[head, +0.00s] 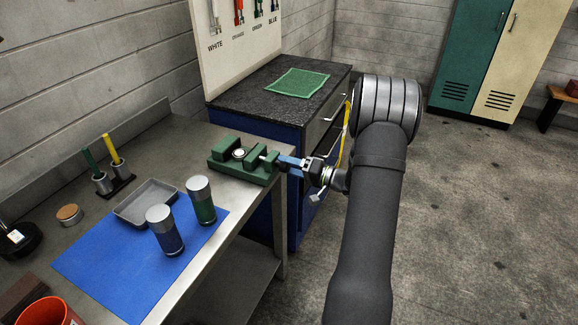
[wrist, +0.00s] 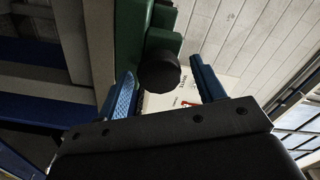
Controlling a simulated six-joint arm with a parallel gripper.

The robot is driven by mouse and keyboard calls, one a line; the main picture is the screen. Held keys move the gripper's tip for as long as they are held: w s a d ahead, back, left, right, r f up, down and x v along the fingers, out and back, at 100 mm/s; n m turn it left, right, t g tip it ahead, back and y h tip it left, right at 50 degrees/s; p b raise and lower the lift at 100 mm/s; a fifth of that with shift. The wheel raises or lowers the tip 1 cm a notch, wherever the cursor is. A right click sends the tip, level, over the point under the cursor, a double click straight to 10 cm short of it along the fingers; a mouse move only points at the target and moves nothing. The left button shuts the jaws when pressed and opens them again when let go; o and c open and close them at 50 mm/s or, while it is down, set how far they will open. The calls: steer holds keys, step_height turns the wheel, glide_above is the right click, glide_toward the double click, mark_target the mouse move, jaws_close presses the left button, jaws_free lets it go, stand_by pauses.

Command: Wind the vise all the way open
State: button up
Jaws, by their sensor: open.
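The green vise (head: 225,166) stands near the right end of the metal workbench. A round, silver-topped piece (head: 239,153) sits between its jaws. My gripper (head: 279,161) reaches in from the right at the vise's screw end. In the wrist view my gripper (wrist: 163,68) is open, with one blue finger on each side of a round black knob (wrist: 159,70) on the vise's end. Gaps show between the knob and both fingers, so I see no contact. The vise's green body (wrist: 163,40) shows beyond the knob. In the head view the fingers hide the knob.
The metal workbench (head: 140,155) carries a grey tray (head: 146,203), two dark silver-capped cylinders on a blue mat (head: 110,275), and a holder with green and yellow sticks. A dark-topped cabinet (head: 238,98) with a green cloth (head: 298,83) stands behind the vise. Open floor lies right.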

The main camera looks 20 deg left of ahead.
steer(key=d, duration=1.7)
steer(key=a, duration=1.7)
steer(key=shift+a, duration=0.25)
steer(key=shift+d, duration=0.1)
steer(key=m, duration=0.8)
steer(key=shift+f+m, duration=0.1)
steer(key=shift+m, duration=0.3)
steer(key=m, duration=0.4)
steer(key=shift+m, duration=0.3)
steer(key=shift+s+f+m, duration=0.1)
steer(key=shift+m, duration=2.1)
